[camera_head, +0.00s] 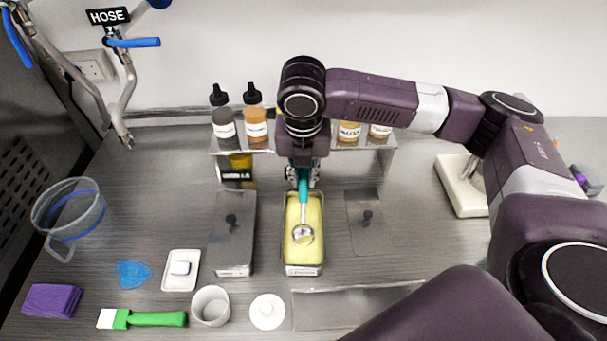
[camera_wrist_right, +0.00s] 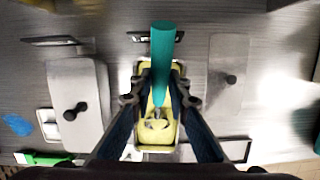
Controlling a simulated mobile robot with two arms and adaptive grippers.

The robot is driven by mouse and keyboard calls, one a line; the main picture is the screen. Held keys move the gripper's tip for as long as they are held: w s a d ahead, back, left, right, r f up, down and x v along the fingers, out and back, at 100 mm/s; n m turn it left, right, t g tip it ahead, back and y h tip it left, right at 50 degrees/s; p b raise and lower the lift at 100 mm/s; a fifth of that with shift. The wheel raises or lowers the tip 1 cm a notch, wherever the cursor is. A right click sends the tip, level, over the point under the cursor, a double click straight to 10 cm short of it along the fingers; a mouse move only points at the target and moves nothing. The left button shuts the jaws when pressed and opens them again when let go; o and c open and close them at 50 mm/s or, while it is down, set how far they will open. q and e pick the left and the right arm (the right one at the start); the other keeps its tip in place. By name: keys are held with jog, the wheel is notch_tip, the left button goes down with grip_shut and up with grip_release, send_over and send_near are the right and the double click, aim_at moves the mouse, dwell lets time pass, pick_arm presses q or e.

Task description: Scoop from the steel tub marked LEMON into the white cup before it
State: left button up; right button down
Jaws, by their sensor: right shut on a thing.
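An open steel tub (camera_head: 289,262) of yellow contents stands in mid-counter in the head view; its front label is too small to read. My right gripper (camera_head: 303,178) is above the tub's back end, shut on the teal handle of a scoop (camera_head: 303,190). The scoop's metal bowl is over or on the yellow surface; contact is unclear. In the right wrist view, the teal scoop (camera_wrist_right: 162,60) stands between the fingers (camera_wrist_right: 160,100), above the yellow tub (camera_wrist_right: 140,72). A white cup (camera_head: 197,308) stands upright at front left of the tub. My left gripper is out of view.
A lidded steel tub (camera_head: 233,240) is left of the open one; a flat steel lid (camera_head: 365,232) is right. A white disc (camera_head: 267,311) lies right of the cup. A green-handled brush (camera_head: 155,319) and clear jug (camera_head: 70,212) are left. A bottle shelf (camera_head: 345,142) stands behind.

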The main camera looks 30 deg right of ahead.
aim_at(304, 180)
jog(key=shift+s+a+b, duration=0.5)
jog(key=shift+s, duration=0.3)
jog(key=shift+s+a+b, duration=0.45)
jog(key=shift+s, duration=0.35)
jog(key=shift+r+p, duration=0.2)
jog(key=shift+p, duration=0.25)
jog(key=shift+w+d+f+g+y+p, duration=0.2)
jog(key=shift+w+f+g+y+p, duration=0.25)
jog(key=shift+p, duration=0.5)
jog(key=r+p, duration=0.2)
jog(key=p, duration=0.1)
jog(key=r+p, duration=0.2)
jog(key=shift+w+d, duration=0.3)
jog(key=shift+w, duration=0.1)
jog(key=w+g+p, duration=0.1)
jog(key=p, duration=0.1)
jog(key=d+g+y+p, duration=0.1)
jog(key=p, duration=0.1)
jog(key=shift+w, duration=0.4)
jog(key=shift+w+d+f+g+y+p, duration=0.15)
jog(key=shift+w+d+g+y+p, duration=0.2)
jog(key=shift+w+g+p, duration=0.3)
jog(key=shift+s+a, duration=0.1)
jog(key=shift+s, duration=0.05)
